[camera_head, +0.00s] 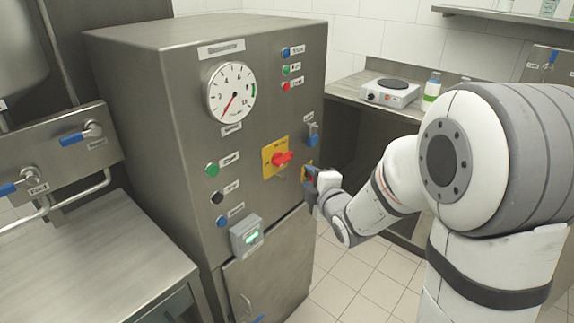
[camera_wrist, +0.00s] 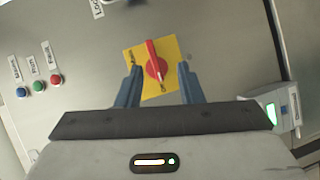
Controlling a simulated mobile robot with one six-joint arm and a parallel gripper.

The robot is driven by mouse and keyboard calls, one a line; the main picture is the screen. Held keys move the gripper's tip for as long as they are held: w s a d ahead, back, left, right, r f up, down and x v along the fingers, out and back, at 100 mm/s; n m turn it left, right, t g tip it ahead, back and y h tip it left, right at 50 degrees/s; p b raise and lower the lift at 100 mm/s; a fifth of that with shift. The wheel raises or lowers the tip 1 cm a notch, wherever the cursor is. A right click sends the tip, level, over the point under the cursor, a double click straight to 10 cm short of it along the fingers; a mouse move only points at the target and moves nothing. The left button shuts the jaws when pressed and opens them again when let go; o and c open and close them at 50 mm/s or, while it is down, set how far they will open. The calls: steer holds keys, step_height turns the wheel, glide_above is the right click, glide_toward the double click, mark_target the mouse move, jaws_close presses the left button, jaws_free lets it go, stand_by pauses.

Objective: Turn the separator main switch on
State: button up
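The main switch is a red rotary knob on a yellow plate. The knob (camera_head: 282,158) sits on the cabinet front in the head view, its handle lying roughly sideways. In the wrist view the knob (camera_wrist: 152,60) shows between and beyond my fingertips, with the yellow plate (camera_wrist: 175,48) behind it. My gripper (camera_head: 313,180) stands out from the panel, to the right of the knob in the head view. In the wrist view my gripper (camera_wrist: 159,78) is open and empty, one finger on each side of the knob. Contact with the knob cannot be told.
The steel cabinet (camera_head: 150,110) carries a round gauge (camera_head: 231,92), several push buttons, a blue-handled lock (camera_head: 313,134) and a display box (camera_head: 246,237) below the switch. A counter with a hot plate (camera_head: 389,92) and bottle (camera_head: 432,88) is behind. Tiled floor (camera_head: 350,275) is clear.

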mark_target(285, 163)
steer(key=w+a+n+y, duration=0.1)
steer(key=w+a, duration=0.1)
steer(key=w+a+n, duration=0.1)
steer(key=w+a, duration=0.1)
steer(key=w+a+n+t+y+p, duration=0.1)
steer(key=w+a, duration=0.1)
steer(key=w, duration=0.1)
steer(key=shift+w+a+f+y, duration=0.1)
steer(key=shift+a+f+y, duration=0.1)
steer(key=shift+a+y, duration=0.15)
jaws_close()
steer(key=shift+d, duration=0.15)
stand_by(0.3)
